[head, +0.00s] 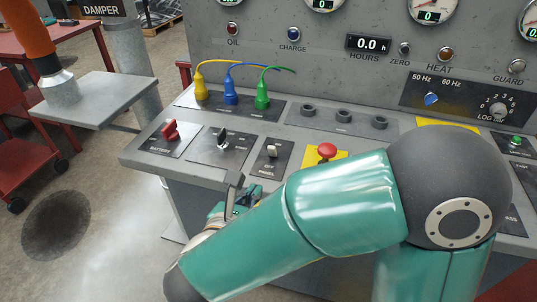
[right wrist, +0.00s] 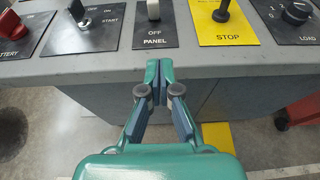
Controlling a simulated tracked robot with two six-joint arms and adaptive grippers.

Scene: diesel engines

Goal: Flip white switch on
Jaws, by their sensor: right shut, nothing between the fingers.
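The white switch (head: 271,151) stands on a black plate marked OFF and PANEL on the grey console's sloped top. It also shows in the right wrist view (right wrist: 153,10), cut by the top edge, above the OFF label. My right gripper (head: 232,186) is in front of the console's front edge, below and left of the white switch in the head view. In the right wrist view the gripper (right wrist: 159,68) has its fingertips together and empty, just short of the console edge and roughly in line with the white switch. My left gripper is not in view.
Left of the white switch are a black start switch (head: 221,134) and a red battery switch (head: 170,131). To its right is a red stop button (head: 327,150) on a yellow plate. Yellow, blue and green plugs (head: 262,97) with cables stand behind. My right arm covers the console's lower right.

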